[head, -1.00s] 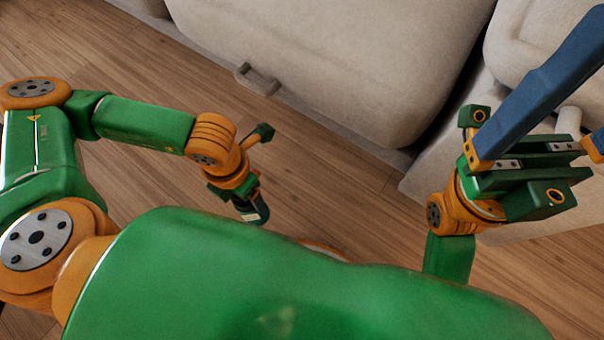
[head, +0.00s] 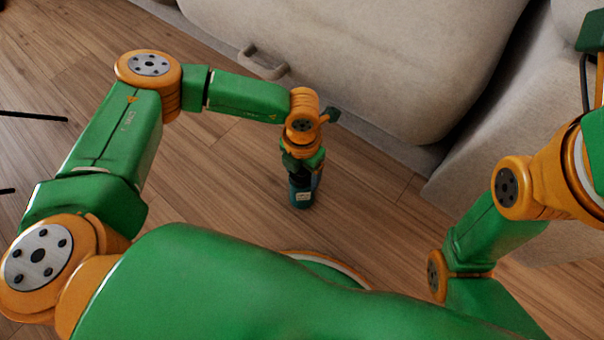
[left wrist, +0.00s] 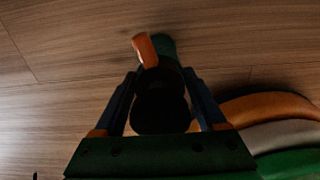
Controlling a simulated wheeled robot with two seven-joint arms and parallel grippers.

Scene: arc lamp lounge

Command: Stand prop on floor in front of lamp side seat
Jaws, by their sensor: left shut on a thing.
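The prop is a dark, roughly cylindrical item with teal sides and a small pale label (head: 303,197), low over or on the wooden floor in the head view. I cannot tell whether its base touches the floor. My left gripper (head: 302,177) points down and is shut on it from above. In the left wrist view the prop's dark round top (left wrist: 160,106) sits between the two fingers, with an orange part and a green part beyond. A beige sofa seat (head: 350,50) stands just beyond the left gripper. The lamp is not identifiable. The right gripper's fingers are out of view.
A loop handle (head: 263,64) sticks out from the sofa's lower front. Another beige sofa section (head: 490,150) stands at the right. Thin black rods (head: 35,116) show at the left edge. Bare wooden floor (head: 385,215) lies between my base and the sofa.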

